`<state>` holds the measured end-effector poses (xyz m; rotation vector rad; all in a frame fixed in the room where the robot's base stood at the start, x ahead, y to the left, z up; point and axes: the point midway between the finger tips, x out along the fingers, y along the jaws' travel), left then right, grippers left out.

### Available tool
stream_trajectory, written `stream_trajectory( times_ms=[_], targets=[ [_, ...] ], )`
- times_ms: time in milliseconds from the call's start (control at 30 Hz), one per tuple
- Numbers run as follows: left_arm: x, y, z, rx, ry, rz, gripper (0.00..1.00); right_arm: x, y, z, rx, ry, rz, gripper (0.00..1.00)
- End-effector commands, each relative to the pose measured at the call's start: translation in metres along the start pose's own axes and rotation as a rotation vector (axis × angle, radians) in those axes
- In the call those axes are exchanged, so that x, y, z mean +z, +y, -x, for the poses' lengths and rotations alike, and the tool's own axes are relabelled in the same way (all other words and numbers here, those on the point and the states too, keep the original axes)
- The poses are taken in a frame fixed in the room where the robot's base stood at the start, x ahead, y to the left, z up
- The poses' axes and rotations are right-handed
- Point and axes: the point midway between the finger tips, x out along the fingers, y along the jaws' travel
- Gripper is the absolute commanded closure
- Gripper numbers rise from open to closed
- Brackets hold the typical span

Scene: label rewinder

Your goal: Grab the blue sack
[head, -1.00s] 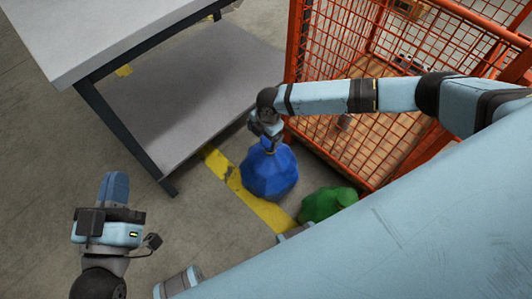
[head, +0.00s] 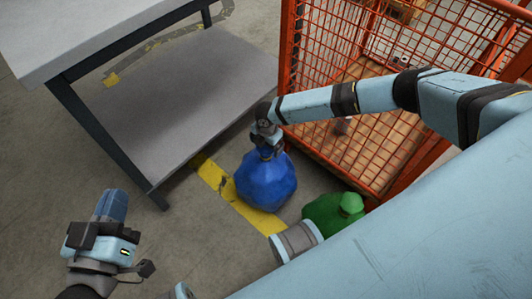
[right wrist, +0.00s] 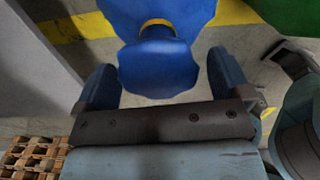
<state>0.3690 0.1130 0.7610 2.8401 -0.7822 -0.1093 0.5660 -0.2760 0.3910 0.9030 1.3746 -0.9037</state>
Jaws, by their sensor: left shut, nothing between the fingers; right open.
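The blue sack (head: 266,182) stands on the floor by the yellow line, between the grey table and the orange cage. My right gripper (head: 268,143) is at the top of the sack. In the right wrist view its open fingers (right wrist: 162,82) stand on either side of the sack's tied blue top (right wrist: 158,66), with a gap showing at each side. A yellow tie (right wrist: 158,24) circles the sack's neck. My left gripper (head: 112,205) is shut and empty at the lower left, well away from the sack.
A green sack (head: 332,212) lies right of the blue one. The orange wire cage (head: 350,150) stands close behind my right arm. A grey table with a lower shelf (head: 185,95) is at the left. Floor between the table and my left gripper is clear.

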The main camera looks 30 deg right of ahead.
Motion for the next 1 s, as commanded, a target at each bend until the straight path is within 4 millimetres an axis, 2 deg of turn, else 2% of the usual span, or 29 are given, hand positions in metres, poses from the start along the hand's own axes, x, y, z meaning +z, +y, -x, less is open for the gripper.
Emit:
stream_trajectory(
  times_ms=[33,200,467,567,900,1000],
  targets=[
    [0.015,-0.003,-0.001,0.003,-0.024,0.000,1.00,-0.001,0.002,-0.015,0.000,-0.001,0.002,0.04],
    [0.027,-0.004,-0.001,0.010,-0.079,0.001,1.00,-0.001,0.003,-0.031,0.000,0.000,0.000,0.04],
    [0.027,-0.004,-0.001,0.011,-0.090,0.002,1.00,-0.001,0.002,-0.032,0.001,0.000,0.000,0.04],
    [0.027,-0.004,-0.001,0.011,-0.090,0.002,1.00,-0.001,0.002,-0.032,0.000,0.000,0.000,0.22],
    [0.028,-0.004,-0.001,0.011,-0.091,0.001,1.00,-0.001,0.002,-0.032,0.000,0.000,0.000,1.00],
    [0.028,-0.004,-0.001,0.011,-0.091,0.001,1.00,-0.001,0.003,-0.030,0.003,0.001,0.000,1.00]
  ],
)
